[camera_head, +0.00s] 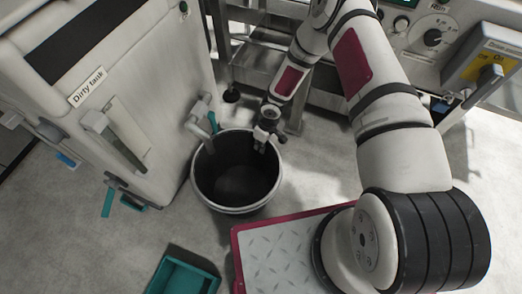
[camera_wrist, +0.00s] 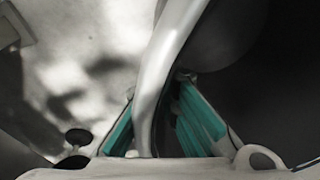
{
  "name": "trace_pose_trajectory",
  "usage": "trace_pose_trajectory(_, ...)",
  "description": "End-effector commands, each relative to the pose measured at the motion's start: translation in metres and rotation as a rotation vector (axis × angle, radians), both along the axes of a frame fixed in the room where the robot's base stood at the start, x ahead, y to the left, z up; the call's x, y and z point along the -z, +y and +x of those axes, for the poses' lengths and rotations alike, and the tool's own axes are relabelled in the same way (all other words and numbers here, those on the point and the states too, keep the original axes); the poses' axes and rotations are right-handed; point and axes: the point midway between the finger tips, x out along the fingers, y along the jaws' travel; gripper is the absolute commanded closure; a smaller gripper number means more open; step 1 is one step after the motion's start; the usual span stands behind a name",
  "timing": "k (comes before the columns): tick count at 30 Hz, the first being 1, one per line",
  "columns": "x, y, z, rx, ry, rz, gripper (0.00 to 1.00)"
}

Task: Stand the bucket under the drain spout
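The bucket (camera_head: 220,207) stands on the floor, dark inside with a pale rim. The drain spout (camera_head: 201,128) is a grey pipe with a teal lever, on the side of the dirty tank (camera_head: 160,140). Its lower end overlaps the left part of the bucket's mouth in the head view; the height between them is unclear. My gripper (camera_head: 262,148) is at the bucket's right rear rim. In the wrist view the pale rim (camera_wrist: 165,65) passes between my teal-padded fingers (camera_wrist: 158,105). The fingers look apart, with a dark gap on the right of the rim.
A red-edged platform (camera_head: 275,257) with a tread-plate top lies in front, partly behind my arm. A teal bin (camera_head: 183,276) is at the bottom left. A metal frame (camera_head: 325,97) stands behind the bucket. Bare floor lies left and front of the bucket.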

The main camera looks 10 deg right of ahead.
Motion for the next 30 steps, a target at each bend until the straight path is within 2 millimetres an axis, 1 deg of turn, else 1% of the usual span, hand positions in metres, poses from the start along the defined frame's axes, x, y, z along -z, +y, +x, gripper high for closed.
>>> trace_pose_trajectory(6, 0.027, 0.001, -0.001, 0.0, 0.001, 0.003, 1.0)
trace_pose_trajectory(9, 0.034, 0.001, 0.0, 0.0, 0.001, 0.002, 1.0)
trace_pose_trajectory(18, 0.035, 0.001, 0.0, -0.001, 0.0, 0.002, 1.0)
trace_pose_trajectory(22, 0.038, 0.001, 0.0, -0.001, 0.0, 0.002, 1.0)
trace_pose_trajectory(23, 0.039, 0.0, -0.001, -0.001, 0.001, 0.001, 0.95)
trace_pose_trajectory(24, 0.038, 0.0, -0.001, -0.001, 0.001, 0.001, 0.86)
trace_pose_trajectory(25, 0.038, 0.0, -0.001, -0.001, 0.001, 0.001, 0.79)
trace_pose_trajectory(26, 0.038, 0.0, -0.001, -0.001, 0.001, 0.001, 0.75)
trace_pose_trajectory(30, 0.038, 0.0, -0.001, -0.001, 0.001, 0.001, 0.75)
